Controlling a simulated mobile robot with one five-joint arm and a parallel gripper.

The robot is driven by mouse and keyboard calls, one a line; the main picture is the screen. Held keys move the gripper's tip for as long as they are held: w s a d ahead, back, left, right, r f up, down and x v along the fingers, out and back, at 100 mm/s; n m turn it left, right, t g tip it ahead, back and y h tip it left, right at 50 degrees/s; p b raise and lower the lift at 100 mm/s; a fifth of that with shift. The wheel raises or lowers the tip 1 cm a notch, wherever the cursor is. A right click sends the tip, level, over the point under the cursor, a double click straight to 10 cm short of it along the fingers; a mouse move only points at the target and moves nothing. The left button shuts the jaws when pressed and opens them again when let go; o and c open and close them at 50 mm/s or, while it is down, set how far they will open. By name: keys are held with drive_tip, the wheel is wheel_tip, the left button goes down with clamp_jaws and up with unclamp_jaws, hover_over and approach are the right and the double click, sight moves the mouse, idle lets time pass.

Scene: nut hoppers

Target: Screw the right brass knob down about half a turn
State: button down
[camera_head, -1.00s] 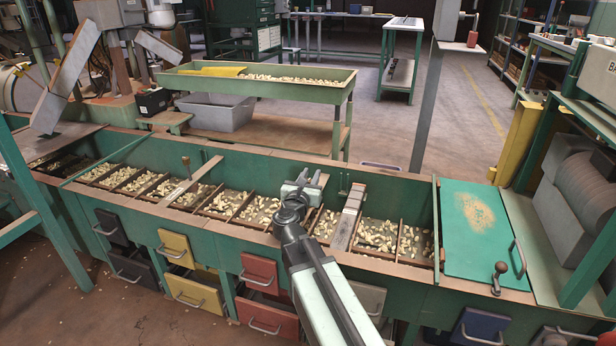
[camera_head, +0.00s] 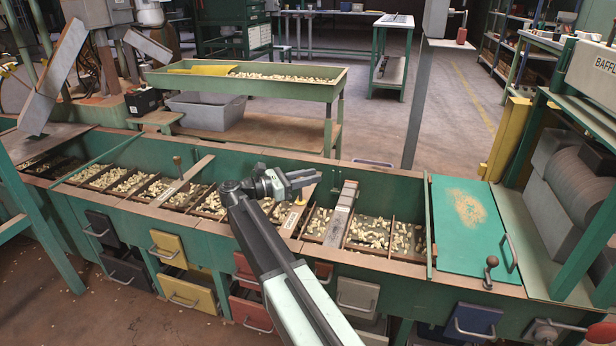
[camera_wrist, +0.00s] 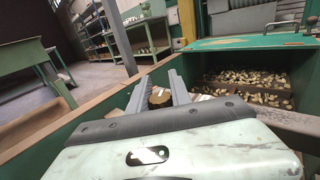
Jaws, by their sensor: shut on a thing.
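The right brass knob (camera_head: 301,193) stands on a crossbar with a white label over the hopper bench. My gripper (camera_head: 312,179) lies almost level above that bar, its fingers pointing right in the head view. In the wrist view the round brownish top of the knob (camera_wrist: 159,97) sits between the two grey fingers of my gripper (camera_wrist: 160,86), which is shut on it. The fingers partly hide the knob in the head view. The other knob (camera_head: 177,160), darker, stands on a labelled crossbar (camera_head: 183,184) farther left.
Divided bins of nuts (camera_head: 370,232) run along the green bench (camera_head: 230,150). A green lid (camera_head: 466,225) covers the right end. A raised nut tray (camera_head: 250,86) stands behind.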

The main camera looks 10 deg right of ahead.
drive_tip(key=shift+s+d+m+g, duration=0.15)
drive_tip(key=shift+m+g, duration=0.65)
drive_tip(key=shift+g, duration=0.45)
drive_tip(key=shift+s+m+g, duration=0.15)
drive_tip(key=shift+m+g, duration=0.65)
drive_tip(key=shift+g, duration=0.45)
drive_tip(key=shift+s, duration=0.1)
drive_tip(key=c, duration=1.2)
unclamp_jaws()
drive_tip(key=shift+d, duration=0.1)
drive_tip(key=shift+a, duration=0.2)
